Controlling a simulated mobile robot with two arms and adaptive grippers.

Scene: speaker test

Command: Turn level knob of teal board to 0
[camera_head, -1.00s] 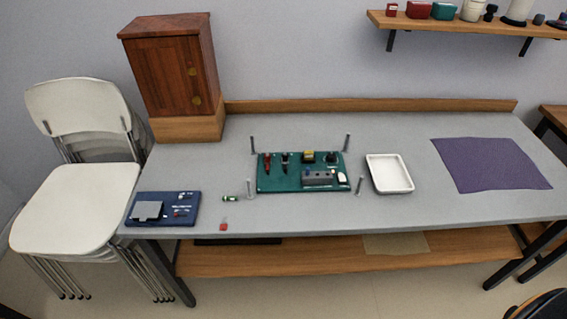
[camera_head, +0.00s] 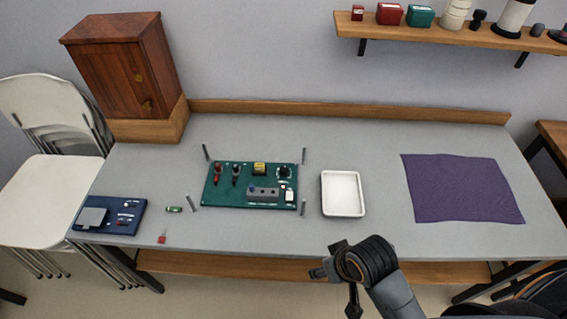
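The teal board (camera_head: 225,198) lies flat on the grey workbench, left of the white tray. A dark round part (camera_head: 284,173) at its far right corner looks like a knob; its marking and setting are too small to read. The board also carries a red-topped part (camera_head: 217,171), a black-topped part (camera_head: 236,170), a yellow block (camera_head: 259,168) and a grey box (camera_head: 263,194). My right gripper (camera_head: 326,272) is at the bench's front edge, below and right of the board and apart from it. Its fingers are too unclear to judge. My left gripper is out of view.
Several thin posts (camera_head: 303,156) stand around the board. The white tray (camera_head: 343,213) and purple mat (camera_head: 460,188) lie to the right. A navy board (camera_head: 127,226), a green cylinder (camera_head: 174,209) and a red piece (camera_head: 162,239) lie left. A wooden cabinet (camera_head: 120,65) stands behind.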

